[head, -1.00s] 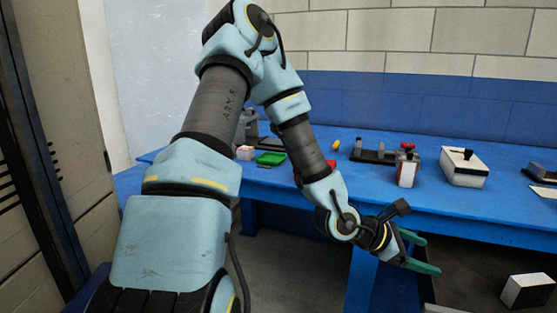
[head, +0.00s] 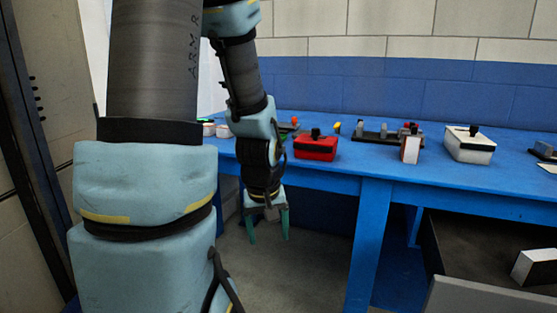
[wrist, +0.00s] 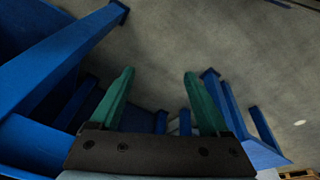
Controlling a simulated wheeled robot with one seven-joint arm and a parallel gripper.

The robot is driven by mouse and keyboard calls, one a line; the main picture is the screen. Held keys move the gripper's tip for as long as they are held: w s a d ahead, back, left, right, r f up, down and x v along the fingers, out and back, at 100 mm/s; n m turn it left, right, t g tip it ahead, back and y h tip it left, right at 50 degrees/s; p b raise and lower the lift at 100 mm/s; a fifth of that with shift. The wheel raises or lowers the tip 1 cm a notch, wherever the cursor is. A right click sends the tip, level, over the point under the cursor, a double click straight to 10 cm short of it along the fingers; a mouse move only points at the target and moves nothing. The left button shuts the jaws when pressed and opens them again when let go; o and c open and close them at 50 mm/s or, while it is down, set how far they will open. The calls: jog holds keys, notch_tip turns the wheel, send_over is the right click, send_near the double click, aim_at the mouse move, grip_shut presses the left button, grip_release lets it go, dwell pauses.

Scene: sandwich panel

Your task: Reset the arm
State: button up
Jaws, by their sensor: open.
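My gripper (head: 267,226) hangs pointing down in front of the blue table, below the level of its top. Its two green fingers are apart with nothing between them. In the wrist view my gripper (wrist: 158,85) also shows open and empty, over grey floor and blue table legs. My arm fills the left of the head view and hides part of the table's left end.
On the blue table (head: 330,177) stand a red box (head: 315,149), a white and red block (head: 410,149), a dark fixture (head: 380,136) and a white box (head: 470,149). A cabinet stands at left.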

jog(key=s+a+r+m+b, duration=0.1)
jog(key=s+a+m, duration=0.1)
jog(key=s+a, duration=0.15)
notch_tip(320, 180, up, 23)
jog(key=g+p, duration=0.1)
jog(key=p, duration=2.1)
jog(key=shift+a+m, duration=0.4)
jog(key=shift+a, duration=0.05)
jog(key=shift+c, duration=0.3)
